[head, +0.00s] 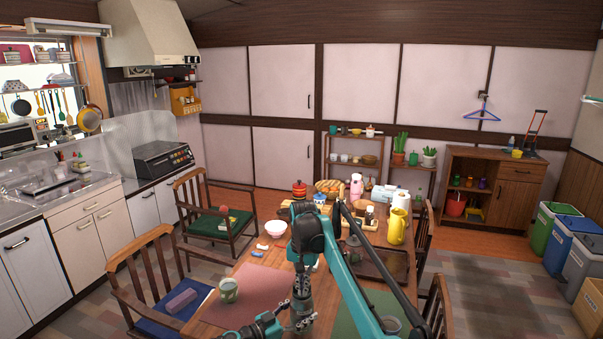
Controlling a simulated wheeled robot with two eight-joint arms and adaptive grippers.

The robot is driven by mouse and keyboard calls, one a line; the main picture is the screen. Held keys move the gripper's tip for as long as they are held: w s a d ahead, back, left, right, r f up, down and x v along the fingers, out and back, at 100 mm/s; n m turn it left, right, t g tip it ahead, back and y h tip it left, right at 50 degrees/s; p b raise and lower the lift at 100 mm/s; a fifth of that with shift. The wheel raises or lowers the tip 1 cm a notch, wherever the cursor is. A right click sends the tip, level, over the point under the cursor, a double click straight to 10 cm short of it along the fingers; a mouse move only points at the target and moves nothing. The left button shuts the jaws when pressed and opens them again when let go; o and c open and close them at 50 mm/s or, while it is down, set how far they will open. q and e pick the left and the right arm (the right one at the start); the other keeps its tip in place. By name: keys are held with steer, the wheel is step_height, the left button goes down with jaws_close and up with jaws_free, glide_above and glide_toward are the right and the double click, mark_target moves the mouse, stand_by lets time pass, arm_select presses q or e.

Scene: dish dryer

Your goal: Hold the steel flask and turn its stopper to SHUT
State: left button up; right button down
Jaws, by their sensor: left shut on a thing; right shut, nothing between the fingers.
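My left gripper (282,325) comes in low at the bottom edge and is shut on the steel flask (302,325), a small grey shape mostly hidden by my grippers. My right gripper (302,302) hangs down from my teal and black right arm, close above the flask. It is shut with nothing between its fingers. I cannot tell whether it touches the stopper. The stopper and its SHUT mark cannot be made out at this size.

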steer(key=shift+a, duration=0.35)
steer(key=shift+a, duration=0.3)
steer(key=shift+w+a, duration=0.35)
steer(key=shift+a, duration=0.1)
steer(key=shift+a, duration=0.1)
stand_by(0.3)
steer(key=shift+s+a, duration=0.25)
